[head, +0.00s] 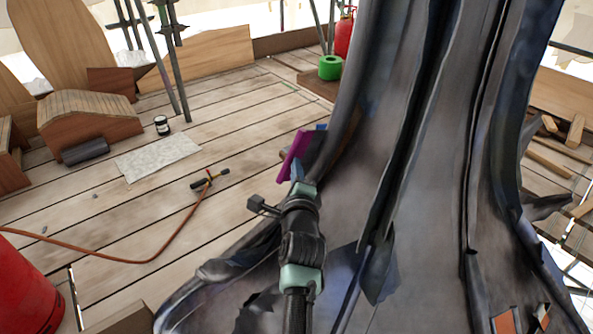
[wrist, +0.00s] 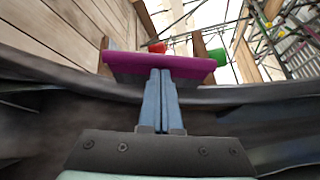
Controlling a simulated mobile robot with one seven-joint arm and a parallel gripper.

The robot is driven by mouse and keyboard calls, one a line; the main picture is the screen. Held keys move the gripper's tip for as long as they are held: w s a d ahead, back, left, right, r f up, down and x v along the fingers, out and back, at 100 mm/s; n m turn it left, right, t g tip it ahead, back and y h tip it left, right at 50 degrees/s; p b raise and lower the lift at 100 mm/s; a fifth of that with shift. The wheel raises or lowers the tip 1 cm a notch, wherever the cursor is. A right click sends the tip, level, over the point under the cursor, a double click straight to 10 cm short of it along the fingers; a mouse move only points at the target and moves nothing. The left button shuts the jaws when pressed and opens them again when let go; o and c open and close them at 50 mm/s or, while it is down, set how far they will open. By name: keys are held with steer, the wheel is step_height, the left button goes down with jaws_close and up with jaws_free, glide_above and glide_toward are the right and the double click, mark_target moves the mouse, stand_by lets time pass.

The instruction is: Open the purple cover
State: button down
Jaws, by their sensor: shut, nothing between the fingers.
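The purple cover (head: 293,158) is a flat panel beside the left side of the dark spire, standing tilted in the head view. In the wrist view the purple cover (wrist: 125,64) spans the middle as a wide slab. My gripper (wrist: 160,75) has its two blue fingers pressed together with nothing between them. The fingertips end at the cover's near edge; I cannot tell whether they touch it. In the head view my gripper (head: 297,172) is just below the cover, its tips partly hidden. A small blue piece (head: 321,127) shows behind the cover. What lies under the cover is hidden.
The dark metal spire (head: 420,150) fills the right and is close to my arm. A torch (head: 210,180) with an orange hose lies on the plank floor (head: 110,215). A red cylinder (head: 25,285) stands at lower left. A green roll (head: 330,67) is at the back.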

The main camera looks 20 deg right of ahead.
steer(key=shift+w+a+r+p, duration=0.3)
steer(key=shift+w+r+p, duration=0.05)
steer(key=shift+p, duration=0.25)
steer(key=shift+w+a+p, duration=0.35)
steer(key=shift+w+a, duration=0.1)
steer(key=shift+w, duration=0.2)
